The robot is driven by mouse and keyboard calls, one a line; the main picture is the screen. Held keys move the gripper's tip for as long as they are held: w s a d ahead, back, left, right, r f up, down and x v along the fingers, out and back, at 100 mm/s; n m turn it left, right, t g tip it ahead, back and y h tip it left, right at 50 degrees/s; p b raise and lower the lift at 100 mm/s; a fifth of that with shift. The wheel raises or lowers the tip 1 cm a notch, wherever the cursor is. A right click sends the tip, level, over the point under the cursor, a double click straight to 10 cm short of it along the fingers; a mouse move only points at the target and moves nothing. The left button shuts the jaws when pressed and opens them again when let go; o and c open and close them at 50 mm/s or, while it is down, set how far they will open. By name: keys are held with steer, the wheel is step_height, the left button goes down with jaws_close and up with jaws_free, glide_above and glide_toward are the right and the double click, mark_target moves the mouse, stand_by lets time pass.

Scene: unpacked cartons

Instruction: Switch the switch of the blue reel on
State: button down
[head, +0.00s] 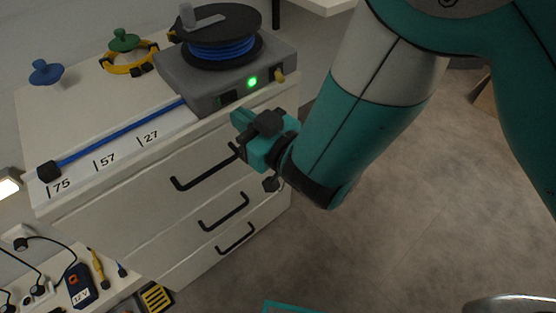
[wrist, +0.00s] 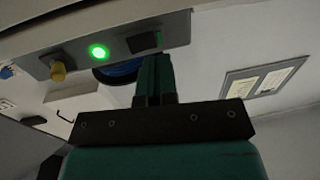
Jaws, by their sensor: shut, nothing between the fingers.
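The blue reel (head: 222,50) has a black spool with a grey crank and sits on a grey box (head: 205,90) on top of the white drawer cabinet. The box front has a dark switch (head: 228,98), a lit green lamp (head: 252,83) and a yellow knob (head: 279,75). The wrist view shows the switch (wrist: 144,42), the lamp (wrist: 98,52) and the knob (wrist: 57,71). My gripper (head: 238,117) is shut and empty in front of the box, by the switch. In the wrist view its fingertips (wrist: 154,58) overlap the switch's edge; I cannot tell whether they touch.
A blue cable (head: 120,136) runs left to a black end (head: 48,171) by the mark 75. A green knob (head: 124,41), a yellow ring (head: 130,60) and a blue knob (head: 45,72) stand behind. Drawer handles (head: 205,170) stick out below my gripper.

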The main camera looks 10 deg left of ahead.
steer(key=s+d, duration=0.7)
stand_by(0.5)
steer(key=w+d+r+m+g+h, duration=0.35)
steer(key=w+d+m+h, duration=0.2)
steer(key=d+h, duration=0.2)
steer(key=s+d+r+g+h, duration=0.25)
steer(key=s+d+r, duration=0.2)
steer(key=d, duration=0.25)
steer(key=s+d+r+g+h, duration=0.1)
steer(key=s+d+r+g, duration=0.2)
steer(key=s+d, duration=0.35)
step_height(320, 180, up, 22)
steer(key=p, duration=2.3)
steer(key=shift+w+d+r+n, duration=0.15)
steer(key=shift+w+d+n, duration=0.15)
steer(key=shift+d+n, duration=0.1)
